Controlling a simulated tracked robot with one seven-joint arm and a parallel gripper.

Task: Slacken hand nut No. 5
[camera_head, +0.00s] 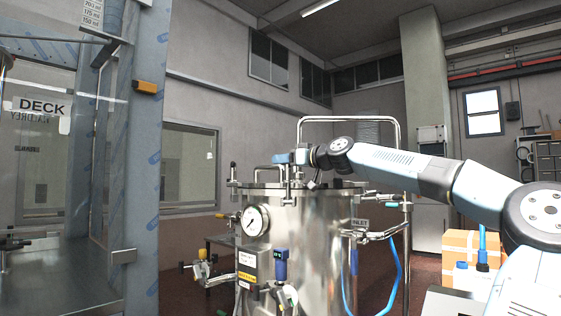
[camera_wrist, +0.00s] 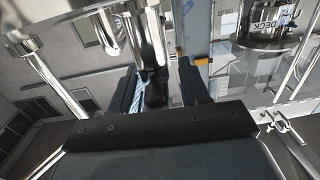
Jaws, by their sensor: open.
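A steel pressure vessel (camera_head: 312,235) stands in the middle of the head view, with clamp hardware around its lid rim. My gripper (camera_head: 291,158) is above the near side of the lid. In the wrist view my gripper (camera_wrist: 160,86) is open, with one dark finger on each side of a dark, knob-like piece (camera_wrist: 156,92) below a shiny metal post (camera_wrist: 152,40). A gap shows on both sides of this piece, so contact is not visible. I cannot read a number on it, so I cannot tell whether it is hand nut No. 5.
A pressure gauge (camera_head: 256,220) and a blue-handled valve (camera_head: 281,264) project from the vessel's front. A tall bent rail (camera_head: 348,119) rises behind the lid. Blue hoses (camera_head: 396,270) hang at the right. A glazed frame with a DECK sign (camera_head: 42,107) stands at the left.

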